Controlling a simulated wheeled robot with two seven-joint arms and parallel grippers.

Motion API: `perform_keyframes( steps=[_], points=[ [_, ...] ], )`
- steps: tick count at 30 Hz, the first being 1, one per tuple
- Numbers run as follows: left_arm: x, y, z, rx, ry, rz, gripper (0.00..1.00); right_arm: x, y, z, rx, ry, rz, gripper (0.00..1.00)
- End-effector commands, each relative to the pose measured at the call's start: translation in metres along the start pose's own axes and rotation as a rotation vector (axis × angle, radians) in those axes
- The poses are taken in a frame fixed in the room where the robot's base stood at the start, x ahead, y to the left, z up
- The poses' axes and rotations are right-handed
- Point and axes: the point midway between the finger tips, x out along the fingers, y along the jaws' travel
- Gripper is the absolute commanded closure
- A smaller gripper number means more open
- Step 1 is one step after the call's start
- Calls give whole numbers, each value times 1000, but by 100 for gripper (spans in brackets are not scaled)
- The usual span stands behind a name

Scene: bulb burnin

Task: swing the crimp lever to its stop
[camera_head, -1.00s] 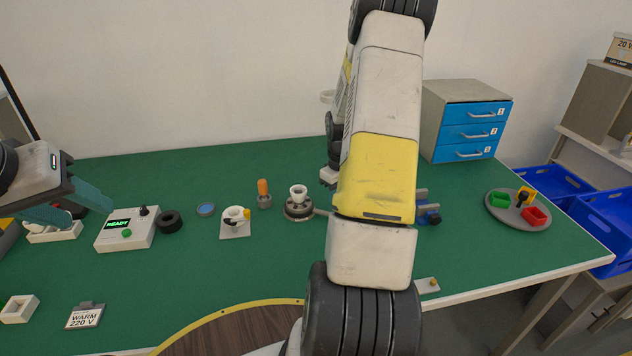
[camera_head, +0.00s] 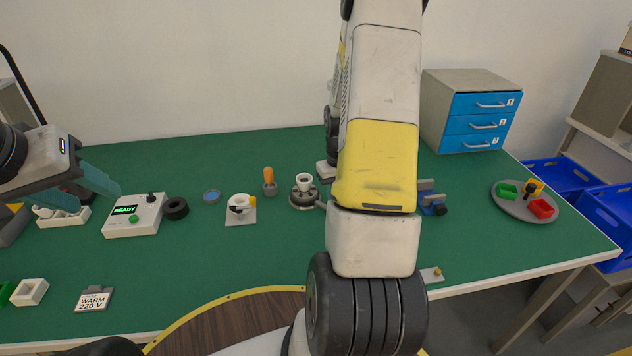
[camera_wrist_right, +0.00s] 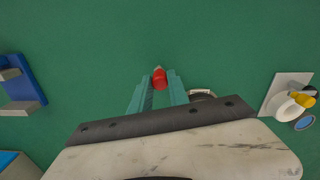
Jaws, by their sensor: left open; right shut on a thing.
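The crimp fixture, a round grey base (camera_head: 305,198) with a white cup-shaped part (camera_head: 304,180) on top, stands mid-table. Its crimp lever (camera_head: 321,206) runs out to the right and passes behind my right arm. In the right wrist view a red knob (camera_wrist_right: 159,79), apparently the lever's end, sits between the fingertips of my right gripper (camera_wrist_right: 158,80), which is shut on it. The fixture's rim (camera_wrist_right: 202,93) shows just beside the fingers, mostly hidden by the gripper body. My left gripper (camera_head: 98,198) is open and empty over the table's left side.
An orange-handled tool (camera_head: 269,180), a white holder (camera_head: 241,209), a black ring (camera_head: 176,208) and a READY box (camera_head: 133,215) stand left of the fixture. A blue clamp-like block (camera_head: 431,204) and a grey round tray (camera_head: 525,204) are right.

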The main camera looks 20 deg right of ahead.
Motion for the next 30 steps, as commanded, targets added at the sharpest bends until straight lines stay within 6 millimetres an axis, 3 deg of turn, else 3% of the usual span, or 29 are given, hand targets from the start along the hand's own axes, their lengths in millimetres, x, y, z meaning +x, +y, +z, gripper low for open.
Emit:
perform_keyframes(
  steps=[4, 5, 8, 19, 30],
  points=[
    [0, 0, 0, 0, 0, 0, 53, 0, -3, 0, -2, -2, -4, 100],
    [0, 0, 0, 0, 0, 0, 53, 0, -3, 0, -2, -2, -4, 73],
    [0, 0, 0, 0, 0, 0, 53, 0, -3, 0, -3, -2, -4, 57],
    [0, 0, 0, 0, 0, 0, 53, -5, -1, 0, -2, 0, -1, 57],
    [0, 0, 0, 0, 0, 0, 53, -63, -2, -1, -2, 2, -2, 57]
  ],
)
